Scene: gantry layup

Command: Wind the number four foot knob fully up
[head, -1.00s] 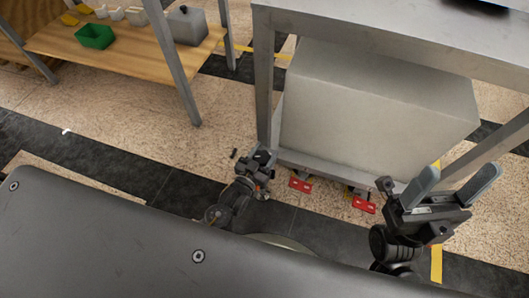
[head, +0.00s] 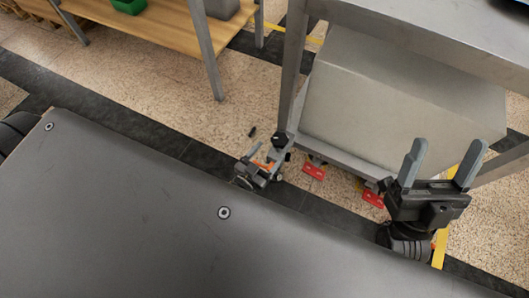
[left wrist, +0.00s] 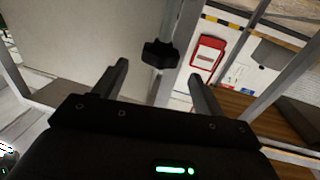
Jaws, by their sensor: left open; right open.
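A black lobed knob (left wrist: 160,53) shows in the left wrist view, just beyond and between the fingertips of my left gripper (left wrist: 158,70). The fingers are open and stand apart from it on both sides. In the head view the black knob (head: 280,139) is small, at the corner leg of the metal bench, with my left gripper (head: 266,154) close beside it. No number can be read on it. My right gripper (head: 442,160) is open and empty, fingers pointing up in the picture, in front of the bench.
The metal bench (head: 420,38) has a large grey box (head: 400,100) on its lower shelf. Red plates (head: 314,172) lie low along its front. A wooden shelf (head: 160,38) with a green bin (head: 129,6) stands at left.

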